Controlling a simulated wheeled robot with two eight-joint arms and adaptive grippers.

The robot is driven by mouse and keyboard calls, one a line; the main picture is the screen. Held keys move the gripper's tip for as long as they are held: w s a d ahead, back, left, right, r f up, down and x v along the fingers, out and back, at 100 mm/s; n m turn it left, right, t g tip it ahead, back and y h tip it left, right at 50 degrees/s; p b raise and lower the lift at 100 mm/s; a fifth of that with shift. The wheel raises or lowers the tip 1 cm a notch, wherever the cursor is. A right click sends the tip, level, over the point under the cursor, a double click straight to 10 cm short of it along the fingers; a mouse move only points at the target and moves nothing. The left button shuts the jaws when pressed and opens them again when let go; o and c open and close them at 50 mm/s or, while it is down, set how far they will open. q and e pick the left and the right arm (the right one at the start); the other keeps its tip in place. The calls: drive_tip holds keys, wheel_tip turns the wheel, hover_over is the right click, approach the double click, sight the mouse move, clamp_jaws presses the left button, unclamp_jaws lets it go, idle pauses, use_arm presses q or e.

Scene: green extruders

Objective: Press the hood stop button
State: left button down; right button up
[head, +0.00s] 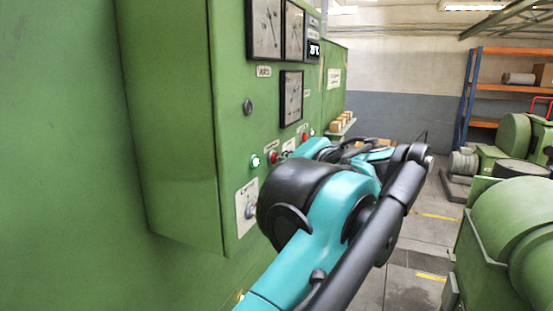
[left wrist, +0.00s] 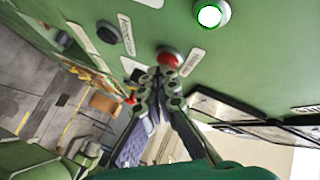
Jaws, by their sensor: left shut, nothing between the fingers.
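A green control panel (head: 232,110) carries a row of buttons. A red button (head: 273,157) sits beside a lit green-white button (head: 255,161); in the left wrist view, the red button (left wrist: 169,57) and the lit button (left wrist: 209,14) also show. Another red button (head: 304,136) is farther along the panel. The labels are too small to read, so I cannot tell which is the hood stop button. My left gripper (left wrist: 156,76) is shut and empty, its tips close to the nearer red button; contact is unclear. My arm hides part of the panel. My right gripper is not seen.
Gauges (head: 291,98) are mounted above the buttons. A rotary switch (head: 250,208) sits low on the panel, close to my left arm. Small boxes (head: 342,121) rest on a ledge beyond. Green machines (head: 513,215) stand at the right, with floor between.

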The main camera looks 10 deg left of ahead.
use_arm(q)
drive_tip(key=shift+a, duration=0.2)
idle(0.4)
drive_tip(key=shift+d, duration=0.15)
drive_tip(key=shift+s+d, duration=0.2)
drive_tip(key=shift+d, duration=0.4)
drive_tip(key=d, duration=0.1)
drive_tip(key=s+d+p, duration=0.1)
drive_tip(key=d, duration=0.2)
drive_tip(key=shift+s+d+p, duration=0.25)
drive_tip(key=shift+d+p, duration=0.05)
drive_tip(key=shift+d, duration=0.05)
idle(0.5)
